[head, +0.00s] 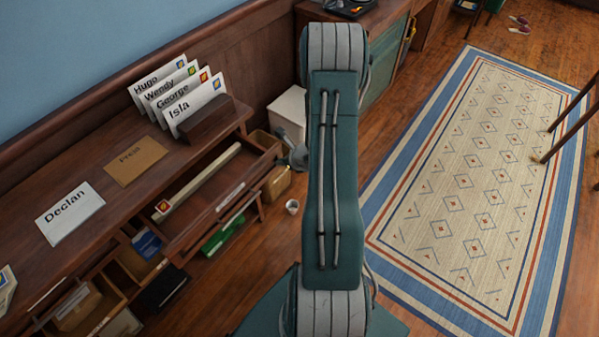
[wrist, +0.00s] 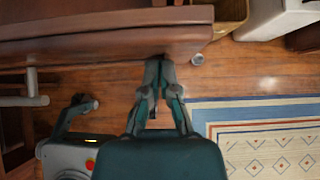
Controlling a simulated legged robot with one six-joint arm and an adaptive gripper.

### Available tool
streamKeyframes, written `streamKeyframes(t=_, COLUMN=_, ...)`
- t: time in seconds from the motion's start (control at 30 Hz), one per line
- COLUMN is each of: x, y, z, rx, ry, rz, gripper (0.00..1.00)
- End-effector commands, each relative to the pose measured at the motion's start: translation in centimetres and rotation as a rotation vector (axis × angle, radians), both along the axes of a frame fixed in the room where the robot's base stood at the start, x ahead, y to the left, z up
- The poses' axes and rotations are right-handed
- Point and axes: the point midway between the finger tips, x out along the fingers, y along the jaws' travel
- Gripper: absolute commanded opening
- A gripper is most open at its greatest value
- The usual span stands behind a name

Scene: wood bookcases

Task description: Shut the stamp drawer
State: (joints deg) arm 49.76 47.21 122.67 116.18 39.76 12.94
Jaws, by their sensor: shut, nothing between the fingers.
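The stamp drawer (head: 250,183) is pulled out from under the wooden desk top, with a white label on its front. Inside it lies a long pale strip (head: 208,177) with a stamp at its near end. My gripper (head: 284,142) shows partly beside the drawer's far right corner; my arm hides the rest. In the wrist view my gripper (wrist: 160,66) is shut and empty, its fingertips at the lower edge of a dark wooden front (wrist: 105,47), which looks like the drawer. I cannot tell whether they touch it.
Envelopes stand in a wooden rack (head: 208,122) on the desk, with cards lying nearby. Open cubbies with boxes (head: 78,305) sit below. A small white cup (head: 292,207) stands on the floor. A patterned rug (head: 470,200) covers open floor at the right.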

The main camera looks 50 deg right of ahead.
Motion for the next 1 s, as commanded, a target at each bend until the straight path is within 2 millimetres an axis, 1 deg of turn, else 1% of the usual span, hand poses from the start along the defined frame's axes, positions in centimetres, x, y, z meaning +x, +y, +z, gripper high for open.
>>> streamKeyframes(t=0.03, x=1.6, y=0.2, z=0.0, rx=-0.004, ry=-0.002, rz=0.007, gripper=0.0)
streamKeyframes(t=0.2, x=6.4, y=0.6, z=0.0, rx=-0.003, ry=-0.003, rz=0.006, gripper=0.0)
streamKeyframes(t=0.4, x=11.4, y=1.0, z=0.0, rx=-0.003, ry=-0.003, rz=0.006, gripper=0.0)
streamKeyframes(t=0.5, x=13.4, y=1.1, z=0.0, rx=-0.003, ry=-0.002, rz=0.004, gripper=0.0)
streamKeyframes(t=0.7, x=16.3, y=1.3, z=0.0, rx=-0.001, ry=-0.001, rz=0.003, gripper=0.0)
streamKeyframes(t=0.8, x=17.1, y=1.3, z=0.1, rx=-0.002, ry=-0.001, rz=0.001, gripper=0.0)
streamKeyframes(t=1.0, x=18.0, y=1.4, z=0.0, rx=-0.001, ry=-0.001, rz=0.001, gripper=0.0)
